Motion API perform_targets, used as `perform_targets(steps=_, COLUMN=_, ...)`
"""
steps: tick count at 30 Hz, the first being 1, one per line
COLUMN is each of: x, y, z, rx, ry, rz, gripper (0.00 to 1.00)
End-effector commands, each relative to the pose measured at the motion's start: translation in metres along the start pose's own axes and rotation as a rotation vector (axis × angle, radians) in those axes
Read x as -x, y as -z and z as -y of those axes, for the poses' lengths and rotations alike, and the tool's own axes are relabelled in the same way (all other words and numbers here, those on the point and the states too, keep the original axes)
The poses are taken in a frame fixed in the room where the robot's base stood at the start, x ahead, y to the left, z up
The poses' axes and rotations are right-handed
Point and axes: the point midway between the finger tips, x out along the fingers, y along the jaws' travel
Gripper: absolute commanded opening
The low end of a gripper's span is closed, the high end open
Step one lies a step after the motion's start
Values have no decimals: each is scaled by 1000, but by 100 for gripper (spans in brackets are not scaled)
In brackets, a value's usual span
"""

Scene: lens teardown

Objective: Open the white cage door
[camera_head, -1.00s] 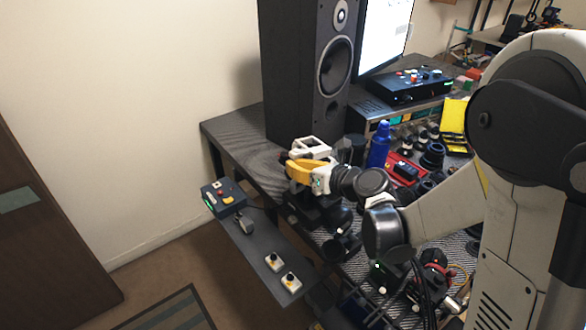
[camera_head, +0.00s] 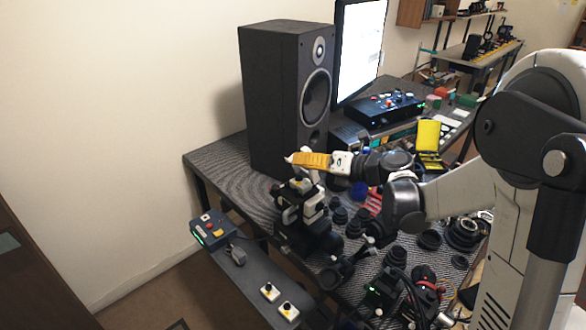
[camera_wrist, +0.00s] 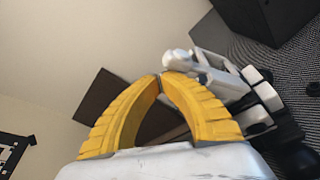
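A white, frame-like fixture (camera_head: 314,207), likely the cage, stands on a black base on the table in front of the speaker. In the wrist view its white bars and rounded blocks (camera_wrist: 222,72) are right of and beyond my fingers. I cannot tell which bar is the door. My gripper (camera_head: 289,159) has yellow fingers and is just above the fixture, pointing left. In the wrist view its fingertips (camera_wrist: 161,78) meet, with nothing visible between them. A rounded white bar end (camera_wrist: 175,60) appears close beyond the tips; contact is unclear.
A tall black speaker (camera_head: 284,95) stands close behind my gripper. A control box (camera_head: 213,228) and a dark shelf with small switches (camera_head: 269,291) are at front left. Lens parts (camera_head: 429,239) and tools crowd the table to the right. The table's left corner is clear.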

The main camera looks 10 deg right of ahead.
Motion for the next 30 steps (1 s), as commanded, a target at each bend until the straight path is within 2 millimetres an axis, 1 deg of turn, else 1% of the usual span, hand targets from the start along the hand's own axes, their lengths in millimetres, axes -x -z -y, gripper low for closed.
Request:
perform_targets(steps=1, x=2, y=-7, z=1, rx=0, ry=1, rz=1, gripper=0)
perform_targets(steps=6, x=9, y=-24, z=10, rx=1, ry=2, rz=1, gripper=0)
perform_targets(steps=15, x=17, y=-48, z=29, rx=1, ry=2, rz=0, gripper=0)
perform_targets(steps=21, x=21, y=-59, z=40, rx=1, ry=2, rz=1, gripper=0)
perform_targets(steps=30, x=23, y=-66, z=50, rx=2, ry=1, rz=0, gripper=0)
